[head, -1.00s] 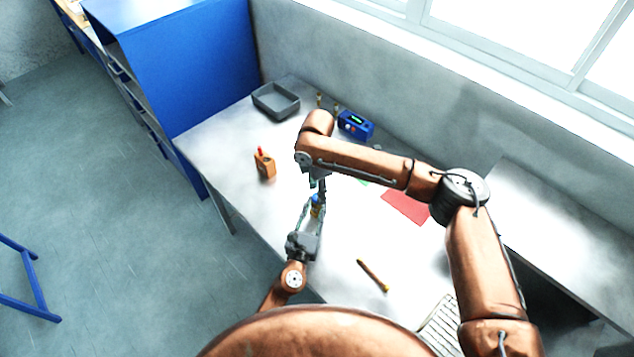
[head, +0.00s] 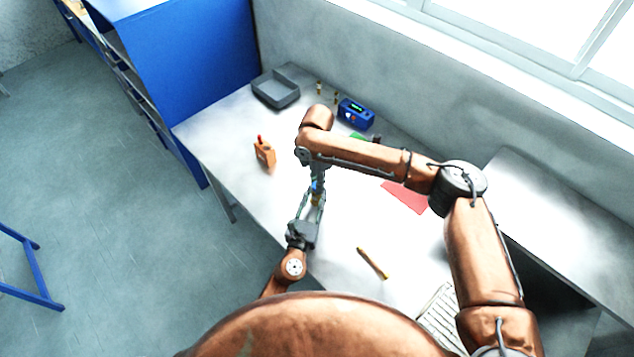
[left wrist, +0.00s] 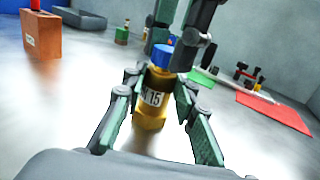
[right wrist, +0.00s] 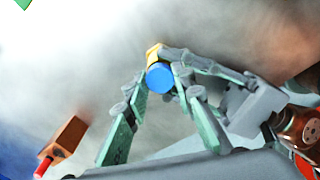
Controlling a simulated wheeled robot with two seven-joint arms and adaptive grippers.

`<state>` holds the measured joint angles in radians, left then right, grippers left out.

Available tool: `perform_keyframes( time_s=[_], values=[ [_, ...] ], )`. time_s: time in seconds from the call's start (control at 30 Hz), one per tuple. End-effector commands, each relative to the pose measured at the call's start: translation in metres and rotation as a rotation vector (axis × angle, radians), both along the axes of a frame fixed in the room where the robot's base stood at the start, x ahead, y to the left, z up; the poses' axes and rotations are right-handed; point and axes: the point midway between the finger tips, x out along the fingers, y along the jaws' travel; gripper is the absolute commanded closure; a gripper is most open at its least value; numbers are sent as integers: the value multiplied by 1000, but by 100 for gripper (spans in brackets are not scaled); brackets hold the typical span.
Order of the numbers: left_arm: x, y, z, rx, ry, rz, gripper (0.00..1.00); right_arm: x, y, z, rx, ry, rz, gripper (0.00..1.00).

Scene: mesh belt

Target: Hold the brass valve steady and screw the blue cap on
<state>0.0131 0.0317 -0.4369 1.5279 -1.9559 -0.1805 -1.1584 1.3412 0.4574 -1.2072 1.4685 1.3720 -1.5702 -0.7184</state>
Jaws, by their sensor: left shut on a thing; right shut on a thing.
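My right gripper (right wrist: 160,70) comes from above and is shut on the blue cap (right wrist: 160,79). In the head view the valve (head: 316,200) and cap are small and partly hidden by my arms. Whether the thread is engaged cannot be seen.
An orange block with a red top (head: 264,153) stands left of the valve. A grey tray (head: 275,90) and a blue device (head: 355,112) are at the back. A red sheet (head: 405,197) and a brown stick-like tool (head: 372,263) lie to the right.

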Motion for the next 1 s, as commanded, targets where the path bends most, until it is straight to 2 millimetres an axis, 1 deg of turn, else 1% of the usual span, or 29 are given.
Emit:
perform_keyframes(
  time_s=[0.03, 0.1, 0.27, 0.33, 0.37, 0.47, 0.6, 0.7, 0.73, 0.87, 0.9, 1.0],
  values=[
    [0, 0, 0, 0, 0, 0, 100, 0, 0, 0, 0, 0, 0, 95],
    [0, 0, 0, 0, 0, 0, 100, 0, 0, 0, 0, 0, 0, 100],
    [0, 0, 0, 0, 0, 0, 100, 0, 0, 0, 0, 0, -7, 100],
    [0, 0, 0, 0, 0, 0, 100, 0, 0, 0, 1, 0, -44, 100],
    [0, 0, 0, 0, 0, 0, 100, 0, 0, 0, 1, 0, -74, 100],
    [0, 0, 0, 0, 0, 0, 100, 0, 0, 0, 2, 1, -234, 100],
    [0, 0, 0, 0, 0, 0, 100, -1, 1, -1, 1, 2, -514, 100],
    [0, 0, 0, 0, 0, 0, 100, 0, 1, -1, 1, 2, -685, 100],
    [0, 0, 0, 0, 0, 0, 100, 0, 0, -1, 0, 1, -725, 100],
    [0, 0, 0, 0, 0, 0, 100, 0, 0, 0, 0, -2, -724, 100],
    [0, 0, 0, 0, 0, 0, 100, 0, 0, 0, 0, -2, -723, 76],
    [0, 0, 0, 0, 0, 0, 100, 0, 0, 0, 0, -2, -722, 70]
  ],
)
